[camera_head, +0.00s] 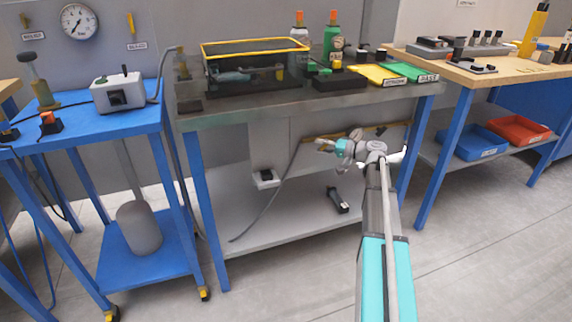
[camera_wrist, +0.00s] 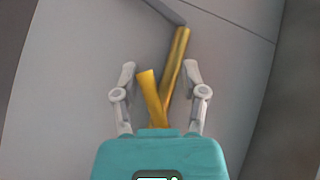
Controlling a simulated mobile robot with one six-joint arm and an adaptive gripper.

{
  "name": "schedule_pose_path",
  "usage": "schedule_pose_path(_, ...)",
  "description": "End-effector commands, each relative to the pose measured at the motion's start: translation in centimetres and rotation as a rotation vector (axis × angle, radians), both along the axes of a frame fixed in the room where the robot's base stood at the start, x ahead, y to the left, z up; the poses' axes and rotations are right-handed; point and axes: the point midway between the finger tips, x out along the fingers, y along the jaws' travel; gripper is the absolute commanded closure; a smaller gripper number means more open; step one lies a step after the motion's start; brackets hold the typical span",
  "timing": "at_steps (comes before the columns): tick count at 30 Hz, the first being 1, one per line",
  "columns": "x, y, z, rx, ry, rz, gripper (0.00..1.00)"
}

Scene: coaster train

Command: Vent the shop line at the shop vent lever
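My gripper (camera_head: 322,145) is below the middle bench, in front of its pale back panel. In the wrist view my gripper (camera_wrist: 159,70) is open, its two grey fingers spread apart. A short, flat yellow handle (camera_wrist: 150,92) lies between the fingers, and a longer yellow bar (camera_wrist: 176,58) slants up beside it. The fingers show gaps on both sides of the yellow parts. A yellow-brown bar (camera_head: 372,133) runs along the back panel in the head view, partly hidden by my arm. No readable label shows whether the yellow handle is the shop vent lever.
The middle bench's grey top (camera_head: 240,117) overhangs my gripper, with a lower shelf (camera_head: 285,222) beneath. A dark cable (camera_head: 270,200) hangs to the left. A gauge (camera_head: 79,21) and labelled yellow handles (camera_head: 131,24) are on the left wall. Open floor lies in front.

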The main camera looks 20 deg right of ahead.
Motion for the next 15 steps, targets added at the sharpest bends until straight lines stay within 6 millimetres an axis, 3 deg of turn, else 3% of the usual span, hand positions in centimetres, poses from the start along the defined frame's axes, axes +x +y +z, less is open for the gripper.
schedule_pose_path(13,0.0,0.3,1.0,0.33,0.011,0.002,0.47)
schedule_pose_path(15,-0.6,-0.5,1.2,0.335,0.011,-0.002,0.47)
